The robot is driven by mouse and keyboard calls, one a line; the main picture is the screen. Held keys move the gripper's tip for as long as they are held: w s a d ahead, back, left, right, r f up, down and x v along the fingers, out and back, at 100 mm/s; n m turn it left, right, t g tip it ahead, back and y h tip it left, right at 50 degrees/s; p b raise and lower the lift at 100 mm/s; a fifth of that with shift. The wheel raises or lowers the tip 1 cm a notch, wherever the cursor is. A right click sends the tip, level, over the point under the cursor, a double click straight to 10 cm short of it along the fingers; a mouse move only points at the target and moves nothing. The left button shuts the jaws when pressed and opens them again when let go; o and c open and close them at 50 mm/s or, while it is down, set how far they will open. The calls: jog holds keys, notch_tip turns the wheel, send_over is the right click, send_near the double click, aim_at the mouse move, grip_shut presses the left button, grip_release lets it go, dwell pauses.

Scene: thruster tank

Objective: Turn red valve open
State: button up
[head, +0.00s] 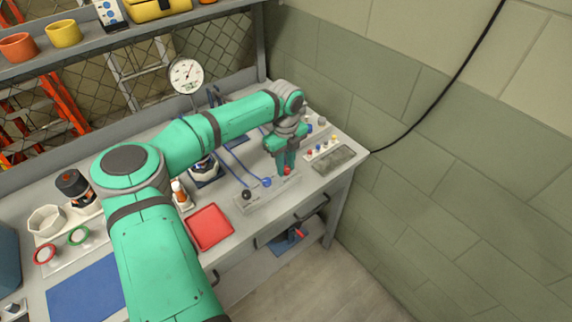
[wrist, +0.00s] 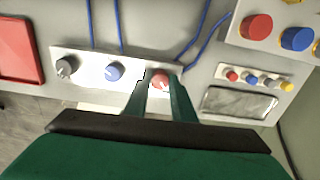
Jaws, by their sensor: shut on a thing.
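The red valve (wrist: 160,80) is a small round knob at the right end of a pale panel (wrist: 85,62) on the bench. It also shows in the head view (head: 288,171), just below my fingertips. My gripper (wrist: 159,84) is down at the panel, shut on the red valve with one finger on each side of it. The fingers hide part of the knob. A blue knob (wrist: 114,72) is in the middle of the same panel and a dark grey knob (wrist: 65,67) is at its left end. In the head view my gripper (head: 287,167) points down at the panel.
A red tray (head: 210,227) lies left of the panel. Right of it are a plate with small coloured buttons (wrist: 258,80) and a grey block (wrist: 238,103). Blue hoses (wrist: 120,25) run behind the panel. A round gauge (head: 187,75) stands at the back.

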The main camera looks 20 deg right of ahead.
aim_at(287, 168)
jog(key=o, duration=1.1)
jog(key=shift+w, duration=0.1)
jog(key=shift+c, duration=0.2)
jog(key=shift+d, duration=0.1)
notch_tip(287, 168, up, 11)
jog(key=shift+f, duration=0.1)
